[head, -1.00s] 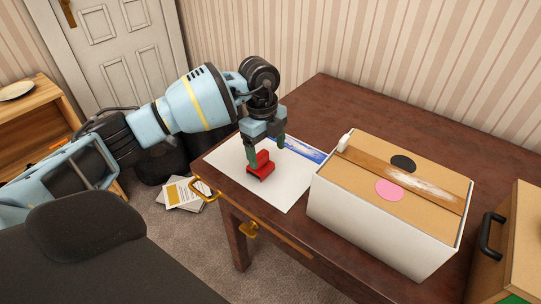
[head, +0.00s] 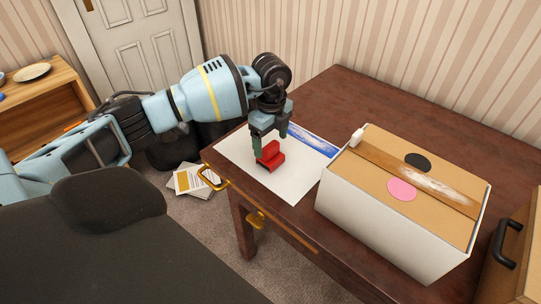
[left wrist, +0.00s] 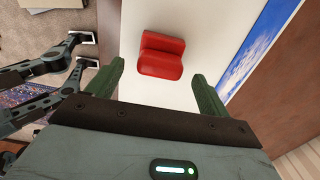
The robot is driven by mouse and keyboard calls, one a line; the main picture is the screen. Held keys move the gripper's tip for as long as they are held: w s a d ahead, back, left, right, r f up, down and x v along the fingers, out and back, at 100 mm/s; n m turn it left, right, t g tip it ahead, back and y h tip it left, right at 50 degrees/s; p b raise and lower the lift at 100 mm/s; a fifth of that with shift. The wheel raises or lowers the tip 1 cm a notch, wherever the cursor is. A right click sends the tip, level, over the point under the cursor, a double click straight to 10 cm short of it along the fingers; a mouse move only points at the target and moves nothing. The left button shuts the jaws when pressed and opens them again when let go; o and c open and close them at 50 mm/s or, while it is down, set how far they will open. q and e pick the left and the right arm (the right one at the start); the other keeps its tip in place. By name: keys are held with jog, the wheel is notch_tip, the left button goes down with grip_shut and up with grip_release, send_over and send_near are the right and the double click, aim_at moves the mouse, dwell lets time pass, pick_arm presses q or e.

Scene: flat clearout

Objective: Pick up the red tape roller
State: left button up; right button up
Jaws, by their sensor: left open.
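The red tape roller (head: 271,156) rests on a white sheet with a blue picture strip, on the dark wooden table. My left gripper (head: 270,143) is over it, pointing down, and is open with nothing in it. In the left wrist view the red tape roller (left wrist: 161,55) lies just beyond the green fingertips of my left gripper (left wrist: 157,76), between their lines, not held. I cannot tell whether a finger touches it. My right gripper is not in the head view.
The white sheet (head: 289,187) lies near the table's left edge. A white box with a taped cardboard top (head: 390,215) stands to its right. A small cabinet with a black handle (head: 507,243) is at far right. The back of the table (head: 345,95) is clear.

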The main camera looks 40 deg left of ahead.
pick_arm(q)
jog(key=shift+a+f, duration=0.1)
jog(key=shift+f, duration=1.3)
jog(key=shift+c, duration=0.3)
jog(key=c, duration=1.1)
jog(key=shift+o, duration=0.2)
jog(key=shift+r, duration=0.1)
jog(key=shift+r, duration=0.55)
notch_tip(320, 180, up, 2)
jog(key=shift+r, duration=0.2)
jog(key=s+d, duration=0.3)
jog(key=s, duration=0.4)
jog(key=s+d+r, duration=0.1)
jog(key=s+d, duration=0.2)
jog(key=s, duration=0.4)
jog(key=shift+s+d+r, duration=0.2)
jog(key=shift+s+d, duration=0.05)
jog(key=shift+s, duration=0.05)
